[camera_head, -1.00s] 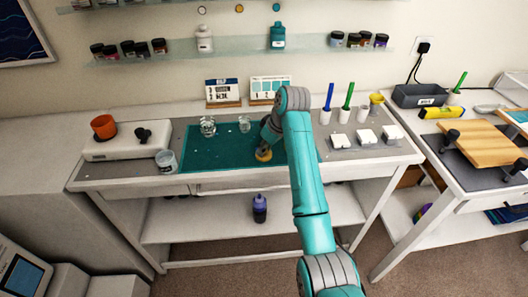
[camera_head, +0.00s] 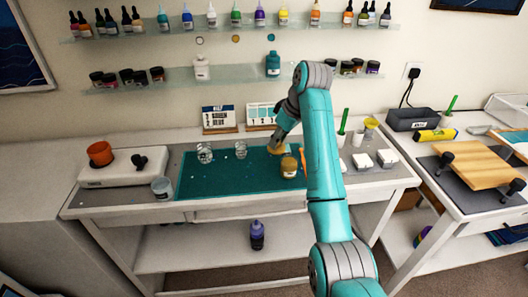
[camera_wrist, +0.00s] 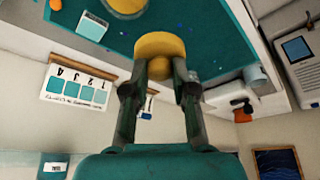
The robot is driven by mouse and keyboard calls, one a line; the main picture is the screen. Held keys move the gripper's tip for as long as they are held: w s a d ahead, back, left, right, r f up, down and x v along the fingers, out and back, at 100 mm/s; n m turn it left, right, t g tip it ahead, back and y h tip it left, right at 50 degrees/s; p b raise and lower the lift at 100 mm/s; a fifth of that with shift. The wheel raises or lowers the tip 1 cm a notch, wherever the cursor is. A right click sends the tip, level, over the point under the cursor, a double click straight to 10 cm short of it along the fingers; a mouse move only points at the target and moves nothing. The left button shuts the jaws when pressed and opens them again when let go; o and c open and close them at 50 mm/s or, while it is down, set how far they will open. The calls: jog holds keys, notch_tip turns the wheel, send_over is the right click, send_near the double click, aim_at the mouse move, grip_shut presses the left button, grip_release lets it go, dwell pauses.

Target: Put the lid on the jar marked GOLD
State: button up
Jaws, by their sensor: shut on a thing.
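A gold-coloured lid (camera_wrist: 160,43) is held by its round knob between my fingertips in the wrist view. It also shows as a yellow disc (camera_head: 275,150) in the head view, above the teal mat. My gripper (camera_wrist: 161,70) is shut on the knob; in the head view its end (camera_head: 279,140) is above and behind the jar. The gold-filled jar (camera_head: 289,167) stands upright on the mat, just left of my arm, and its label is too small to read. In the wrist view the jar (camera_wrist: 126,4) is cut off by the top edge. The lid and jar appear apart.
Two clear cups (camera_head: 204,153) (camera_head: 241,150) stand left on the teal mat (camera_head: 220,182). A white scale (camera_head: 108,175) with an orange cup is farther left. Two display cards (camera_head: 219,120) stand behind. An orange stick (camera_head: 303,158) is close by the jar.

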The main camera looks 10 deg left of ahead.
jog(key=w+d+r, duration=0.2)
jog(key=d, duration=0.2)
jog(key=shift+w+f, duration=0.15)
jog(key=shift+f, duration=3.1)
jog(key=shift+f, duration=0.15)
jog(key=o, duration=1.3)
notch_tip(320, 180, up, 7)
dwell(0.3)
